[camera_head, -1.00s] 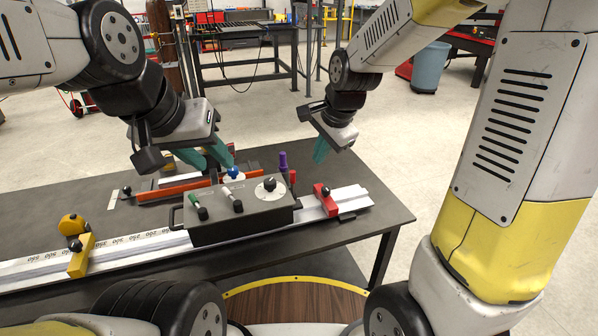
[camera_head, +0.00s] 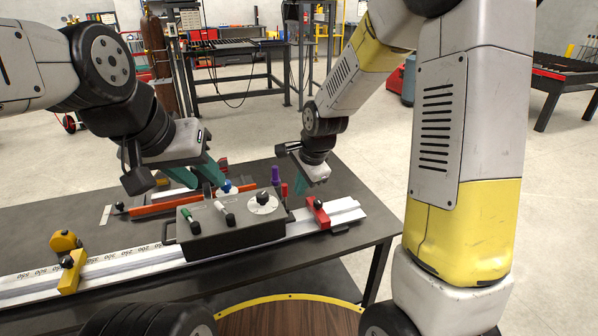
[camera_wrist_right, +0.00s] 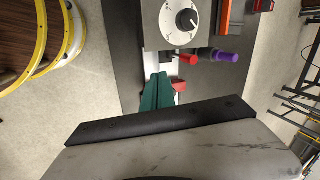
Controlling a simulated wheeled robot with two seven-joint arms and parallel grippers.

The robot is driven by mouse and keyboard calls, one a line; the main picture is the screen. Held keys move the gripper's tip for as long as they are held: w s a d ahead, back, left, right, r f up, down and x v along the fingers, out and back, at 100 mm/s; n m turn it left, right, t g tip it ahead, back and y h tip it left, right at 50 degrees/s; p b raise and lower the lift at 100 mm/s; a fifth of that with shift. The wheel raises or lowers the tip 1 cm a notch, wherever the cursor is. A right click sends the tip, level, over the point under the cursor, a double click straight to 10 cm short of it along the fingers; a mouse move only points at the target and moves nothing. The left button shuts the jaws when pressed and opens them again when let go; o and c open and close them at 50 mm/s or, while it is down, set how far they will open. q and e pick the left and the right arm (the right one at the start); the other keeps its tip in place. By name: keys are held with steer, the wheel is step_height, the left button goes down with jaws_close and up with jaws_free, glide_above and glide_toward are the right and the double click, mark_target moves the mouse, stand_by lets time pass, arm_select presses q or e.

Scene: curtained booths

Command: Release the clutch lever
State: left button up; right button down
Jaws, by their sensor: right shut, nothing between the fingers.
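A grey control box (camera_head: 230,234) sits on the white rail and carries several levers and a dial (camera_head: 263,203). Its levers include a green-tipped one (camera_head: 186,214), a white-tipped one (camera_head: 220,207), a blue knob (camera_head: 226,186), a purple handle (camera_head: 275,174) and a red handle (camera_head: 284,191). I cannot tell which is the clutch lever. My left gripper (camera_head: 212,174) has teal fingers apart behind the box, near the blue knob. My right gripper (camera_head: 299,187) is shut and empty, right of the purple and red handles; its fingers (camera_wrist_right: 157,92) also show in the right wrist view, with the purple handle (camera_wrist_right: 225,57) beyond them.
The rail (camera_head: 120,262) runs along the dark table (camera_head: 40,220) with a red clamp (camera_head: 318,212) right of the box and a yellow clamp (camera_head: 71,271) at left. An orange-red bar (camera_head: 160,208) lies behind the box.

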steer(key=w+a+f, duration=0.3)
steer(key=w+f, duration=0.1)
steer(key=w, duration=0.1)
steer(key=shift+f, duration=0.4)
steer(key=shift+w, duration=0.15)
